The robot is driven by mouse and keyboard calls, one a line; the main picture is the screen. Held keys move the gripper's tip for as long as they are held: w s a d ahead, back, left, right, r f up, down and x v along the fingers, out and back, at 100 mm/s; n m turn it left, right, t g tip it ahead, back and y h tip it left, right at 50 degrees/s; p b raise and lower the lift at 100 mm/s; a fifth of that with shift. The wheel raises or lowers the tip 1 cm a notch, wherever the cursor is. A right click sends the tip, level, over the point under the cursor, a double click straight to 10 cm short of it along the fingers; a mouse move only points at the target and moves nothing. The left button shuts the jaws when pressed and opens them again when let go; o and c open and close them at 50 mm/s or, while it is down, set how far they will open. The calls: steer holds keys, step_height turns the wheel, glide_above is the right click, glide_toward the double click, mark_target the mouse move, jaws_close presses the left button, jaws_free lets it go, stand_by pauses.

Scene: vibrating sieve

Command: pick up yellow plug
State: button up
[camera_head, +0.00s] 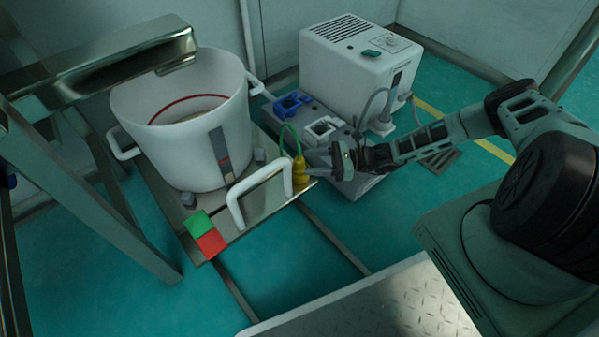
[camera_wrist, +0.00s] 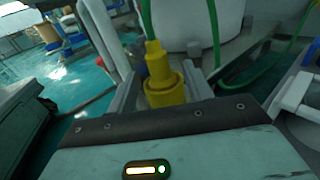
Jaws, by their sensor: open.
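The yellow plug (camera_head: 300,172) stands at the right edge of the metal platform, close to the white handle, with a green cable rising from its top. In the wrist view the yellow plug (camera_wrist: 160,75) appears upright between the two grey fingers, its lower end hidden behind the dark gripper edge. My gripper (camera_head: 312,172) is open and reaches in from the right, with its fingertips at the plug. In the wrist view my gripper (camera_wrist: 160,90) has one finger on each side of the plug. I cannot tell whether either finger touches it.
A large white pot (camera_head: 190,120) stands on the platform behind the white handle (camera_head: 262,192). Blue (camera_head: 290,104) and white (camera_head: 322,129) sockets sit on a grey base beside a white box (camera_head: 360,65). Green (camera_head: 199,222) and red (camera_head: 211,242) squares mark the platform's front corner.

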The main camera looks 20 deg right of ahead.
mark_target(294, 168)
steer(key=b+x, duration=0.2)
steer(key=x, duration=0.1)
steer(key=b+x, duration=0.1)
steer(key=x, duration=0.1)
steer(key=shift+s+f+b, duration=0.1)
steer(key=shift+f+b, duration=0.25)
steer(key=shift+a+r, duration=0.15)
steer(key=shift+a, duration=0.25)
steer(key=c, duration=1.1)
